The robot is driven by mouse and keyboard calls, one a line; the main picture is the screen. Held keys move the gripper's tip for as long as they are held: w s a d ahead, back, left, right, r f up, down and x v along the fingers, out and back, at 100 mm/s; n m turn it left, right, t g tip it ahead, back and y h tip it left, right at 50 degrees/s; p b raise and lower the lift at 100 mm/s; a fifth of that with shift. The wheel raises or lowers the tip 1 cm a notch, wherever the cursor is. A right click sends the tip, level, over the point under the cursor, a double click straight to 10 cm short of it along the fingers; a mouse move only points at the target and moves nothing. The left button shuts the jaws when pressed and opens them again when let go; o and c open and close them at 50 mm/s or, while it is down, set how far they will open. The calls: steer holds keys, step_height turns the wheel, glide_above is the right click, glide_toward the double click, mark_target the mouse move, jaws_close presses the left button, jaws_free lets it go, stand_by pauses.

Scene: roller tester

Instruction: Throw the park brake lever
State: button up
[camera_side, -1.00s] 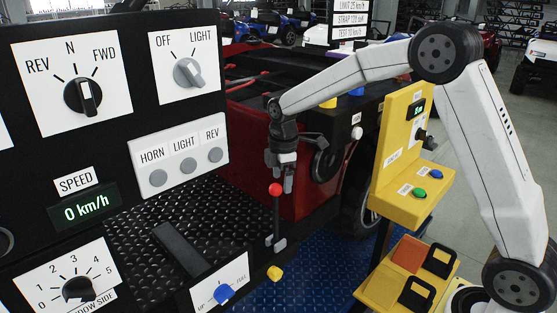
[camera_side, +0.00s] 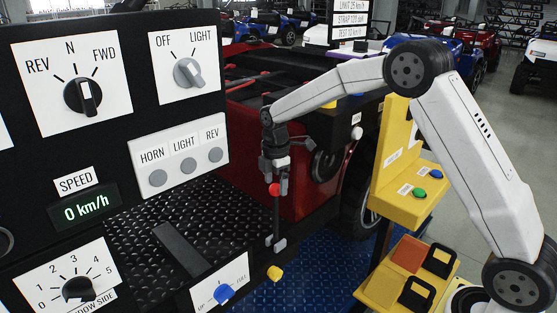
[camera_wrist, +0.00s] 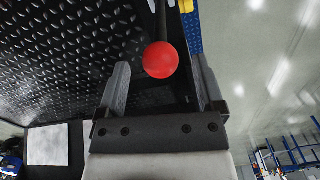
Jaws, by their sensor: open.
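The park brake lever is taken to be the upright dark rod with a red ball knob (camera_side: 275,189), standing on a small grey base (camera_side: 276,242) beside the black tread plate. In the wrist view the red knob (camera_wrist: 161,60) shows between the two fingers, with the dark rod running up behind it. My gripper (camera_side: 276,188) points down over the knob with its fingers on either side of it. In the wrist view my gripper (camera_wrist: 163,85) is open, with gaps between the knob and the fingers.
A black panel (camera_side: 108,140) with dials and buttons stands at the left. A yellow button stand (camera_side: 412,202) is at the right. A yellow knob (camera_side: 274,273) and a blue knob (camera_side: 224,293) sit low near the lever. A red vehicle (camera_side: 300,170) stands behind.

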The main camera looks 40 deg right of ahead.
mark_target(276, 195)
steer(key=shift+f, duration=2.25)
steer(key=shift+c, duration=0.3)
jaws_close()
